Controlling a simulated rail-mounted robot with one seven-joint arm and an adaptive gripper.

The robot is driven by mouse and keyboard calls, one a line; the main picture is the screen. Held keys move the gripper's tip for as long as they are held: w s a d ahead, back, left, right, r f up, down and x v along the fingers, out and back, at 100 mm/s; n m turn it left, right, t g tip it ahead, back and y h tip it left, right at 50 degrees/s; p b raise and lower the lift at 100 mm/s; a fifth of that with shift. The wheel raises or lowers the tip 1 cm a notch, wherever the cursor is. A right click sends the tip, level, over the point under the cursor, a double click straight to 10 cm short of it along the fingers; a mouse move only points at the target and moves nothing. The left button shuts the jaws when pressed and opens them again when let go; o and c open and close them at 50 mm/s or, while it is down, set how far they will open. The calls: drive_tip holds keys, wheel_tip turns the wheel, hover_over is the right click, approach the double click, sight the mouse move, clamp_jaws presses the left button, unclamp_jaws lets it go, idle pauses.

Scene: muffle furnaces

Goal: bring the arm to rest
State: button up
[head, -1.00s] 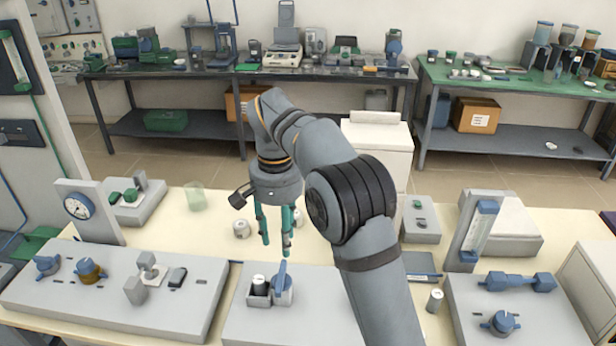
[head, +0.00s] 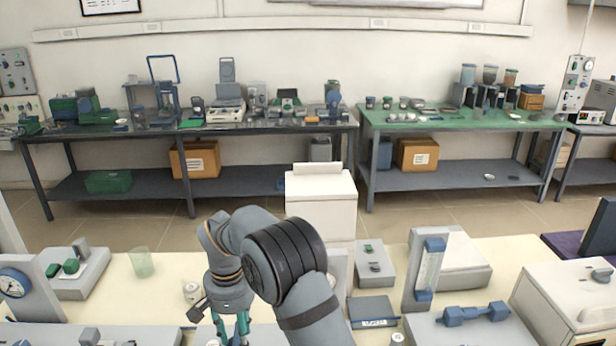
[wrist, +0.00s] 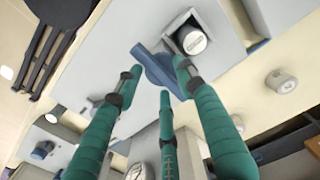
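My gripper (head: 230,330) hangs fingers-down over the near bench, at the lower edge of the head view, with its tips cut off or hard to see there. In the wrist view its green fingers (wrist: 158,80) are spread apart and hold nothing. A blue lever handle (wrist: 152,66) on a grey panel lies beyond the fingertips, partly hidden by them. A dark-sided cup with a pale top (wrist: 191,41) sits in a square holder beside that handle. My arm reaches out bent from the bottom of the head view.
A glass beaker (head: 142,262) and a small jar (head: 192,291) stand left of my gripper. A flowmeter stand (head: 428,272) and a grey box (head: 374,265) are to the right. A white cabinet (head: 321,205) stands behind. Back benches (head: 190,185) lie farther off across open floor.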

drive_tip(key=shift+r, duration=0.2)
wheel_tip(320, 180, up, 11)
wheel_tip(320, 180, down, 11)
drive_tip(key=shift+s+f, duration=0.1)
drive_tip(key=shift+n+p, duration=0.3)
drive_tip(key=shift+p, duration=0.05)
drive_tip(key=shift+n+p, duration=0.35)
drive_tip(key=shift+n, duration=0.65)
drive_tip(key=shift+w+d, duration=0.15)
drive_tip(key=shift+w, duration=0.05)
